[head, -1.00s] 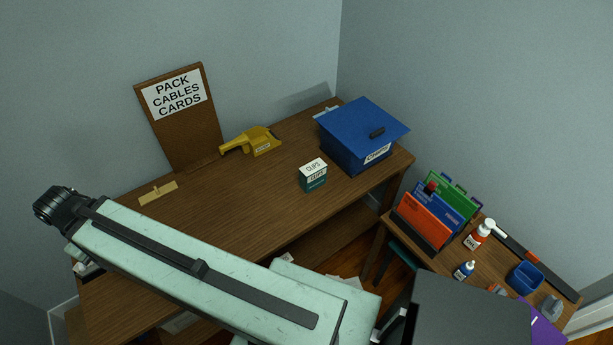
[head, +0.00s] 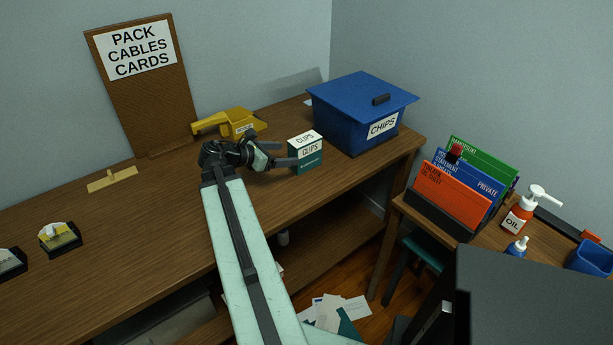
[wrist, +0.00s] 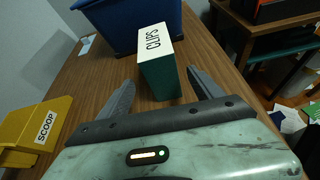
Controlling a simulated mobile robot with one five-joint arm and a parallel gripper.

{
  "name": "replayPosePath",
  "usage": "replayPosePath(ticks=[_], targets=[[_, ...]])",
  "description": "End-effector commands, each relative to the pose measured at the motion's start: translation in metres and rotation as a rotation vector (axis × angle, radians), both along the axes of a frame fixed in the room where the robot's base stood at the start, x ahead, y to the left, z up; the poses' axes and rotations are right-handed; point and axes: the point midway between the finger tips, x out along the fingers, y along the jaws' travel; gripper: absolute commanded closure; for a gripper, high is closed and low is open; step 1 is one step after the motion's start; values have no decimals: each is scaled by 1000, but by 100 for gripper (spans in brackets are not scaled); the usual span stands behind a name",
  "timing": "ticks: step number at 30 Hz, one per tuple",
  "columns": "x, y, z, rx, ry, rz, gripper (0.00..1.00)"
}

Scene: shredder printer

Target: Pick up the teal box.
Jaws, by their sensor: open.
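The teal box (head: 307,160) is a small upright carton, teal below and white above, marked CLIPS. It stands on the wooden desk, in front of the blue bin. My gripper (head: 277,153) is just left of it in the head view, with its fingers pointing at the box. In the wrist view the box (wrist: 159,66) is ahead of and between the two open fingers (wrist: 155,97). The fingers are spread wide. The box's lower near end lies around the fingertip level; I cannot tell whether either finger touches it.
A blue bin marked CHIPS (head: 350,127) stands behind the box. A yellow scoop (head: 232,124) lies to the left at the back. A side table with folders (head: 455,200) and an oil bottle (head: 519,213) is at the right.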

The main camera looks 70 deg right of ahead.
Motion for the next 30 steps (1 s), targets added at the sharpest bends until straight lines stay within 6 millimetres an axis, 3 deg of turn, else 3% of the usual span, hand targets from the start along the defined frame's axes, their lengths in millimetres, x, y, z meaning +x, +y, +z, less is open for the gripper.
replayPosePath(ticks=[3,17,26,30], targets=[[-13,-9,-2,0,55,3,25],[-28,-32,-10,0,59,2,25],[-48,-70,-27,0,57,-1,25],[-51,-74,-26,1,58,1,25]])
